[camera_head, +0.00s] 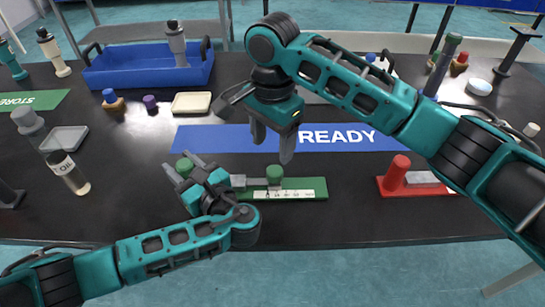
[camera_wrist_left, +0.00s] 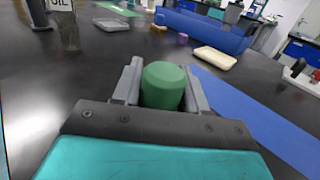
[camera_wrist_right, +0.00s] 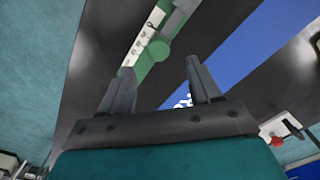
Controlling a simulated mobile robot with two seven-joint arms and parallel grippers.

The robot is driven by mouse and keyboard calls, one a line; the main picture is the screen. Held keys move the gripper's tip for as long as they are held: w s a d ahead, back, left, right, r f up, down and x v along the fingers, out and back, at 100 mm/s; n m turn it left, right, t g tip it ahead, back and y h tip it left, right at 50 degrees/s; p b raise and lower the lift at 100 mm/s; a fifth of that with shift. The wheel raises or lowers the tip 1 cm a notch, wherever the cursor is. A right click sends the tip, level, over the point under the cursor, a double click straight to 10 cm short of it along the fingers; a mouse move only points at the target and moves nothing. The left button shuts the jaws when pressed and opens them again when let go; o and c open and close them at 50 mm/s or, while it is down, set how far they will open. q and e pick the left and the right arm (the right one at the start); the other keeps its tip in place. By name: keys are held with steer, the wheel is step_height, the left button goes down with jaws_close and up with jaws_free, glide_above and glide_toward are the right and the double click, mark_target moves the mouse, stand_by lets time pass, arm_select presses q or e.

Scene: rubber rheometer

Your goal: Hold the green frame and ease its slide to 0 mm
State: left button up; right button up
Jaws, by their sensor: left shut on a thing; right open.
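The green frame (camera_head: 318,184) lies on the black table with a white scale strip (camera_head: 290,194) along its front. Its slide carries a green knob (camera_head: 274,173), joined to a grey bar (camera_head: 240,181); I cannot read its mark. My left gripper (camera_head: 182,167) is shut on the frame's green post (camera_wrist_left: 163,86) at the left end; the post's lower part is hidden. My right gripper (camera_head: 272,143) is open and empty, pointing down above and slightly behind the knob. In the right wrist view the knob (camera_wrist_right: 158,50) shows beyond and between the fingertips, apart from them.
A blue READY mat (camera_head: 225,138) lies behind the frame. A red frame (camera_head: 394,174) with a grey block stands at right. A clear OIL bottle (camera_head: 68,171), a grey tray (camera_head: 65,139) and a blue bin (camera_head: 140,70) are at left and back. The table's front edge is close.

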steer(key=shift+r, duration=2.3)
arm_select(q)
steer(key=o, duration=1.3)
steer(key=shift+s+d, duration=0.1)
